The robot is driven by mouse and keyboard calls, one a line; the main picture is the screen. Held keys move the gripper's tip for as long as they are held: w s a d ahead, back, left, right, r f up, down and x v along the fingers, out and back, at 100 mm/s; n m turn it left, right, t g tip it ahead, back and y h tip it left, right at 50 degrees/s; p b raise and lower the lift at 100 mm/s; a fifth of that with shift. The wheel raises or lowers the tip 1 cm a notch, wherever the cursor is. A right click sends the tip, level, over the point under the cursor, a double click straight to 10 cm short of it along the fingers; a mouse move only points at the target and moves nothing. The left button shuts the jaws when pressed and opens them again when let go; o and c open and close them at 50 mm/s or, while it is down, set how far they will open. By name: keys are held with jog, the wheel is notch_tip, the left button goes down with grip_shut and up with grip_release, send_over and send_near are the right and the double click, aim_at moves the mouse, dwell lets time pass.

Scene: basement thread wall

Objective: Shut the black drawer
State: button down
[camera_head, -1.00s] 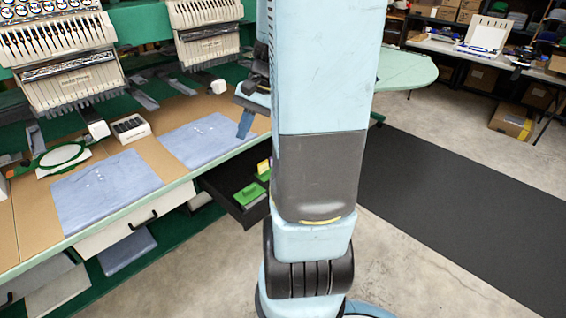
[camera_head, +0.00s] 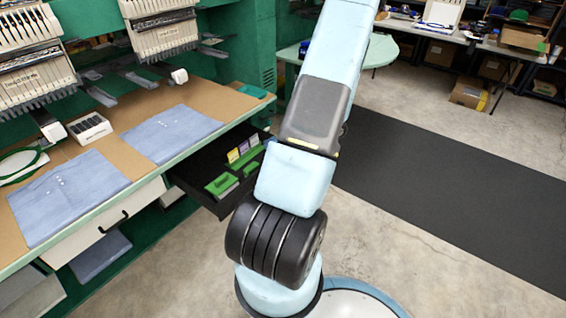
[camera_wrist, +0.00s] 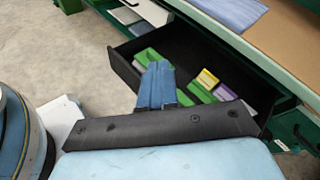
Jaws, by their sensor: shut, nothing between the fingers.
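The black drawer (camera_head: 200,199) stands open under the worktable in the head view, pulled out toward the aisle. It holds green blocks and a few yellow, purple and grey pieces. In the wrist view the drawer (camera_wrist: 190,42) is open too, with the same pieces inside. My gripper (camera_wrist: 157,68) shows its blue fingers together and empty in the wrist view. They overlap the drawer's near part in the picture; I cannot tell whether they touch it. In the head view my gripper is hidden behind my arm, which also covers the drawer's right end.
The worktable (camera_head: 130,150) carries folded blue cloths (camera_head: 170,134) and embroidery machines (camera_head: 160,30). A closed white drawer (camera_head: 105,222) is left of the black one. A pale green table (camera_head: 370,52) stands behind my arm.

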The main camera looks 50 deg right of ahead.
jog(key=s+d+f+m+t+h, duration=0.4)
jog(key=s+d+f+m, duration=0.15)
jog(key=f, duration=0.25)
jog(key=s+d+f+m+t+h, duration=0.4)
jog(key=s+d+f+m+h, duration=0.1)
jog(key=f+m, duration=0.25)
jog(key=w+a, duration=0.1)
jog(key=w, duration=1.2)
jog(key=shift+w+a+f, duration=0.15)
jog(key=shift+w, duration=0.15)
jog(key=shift+n, duration=0.3)
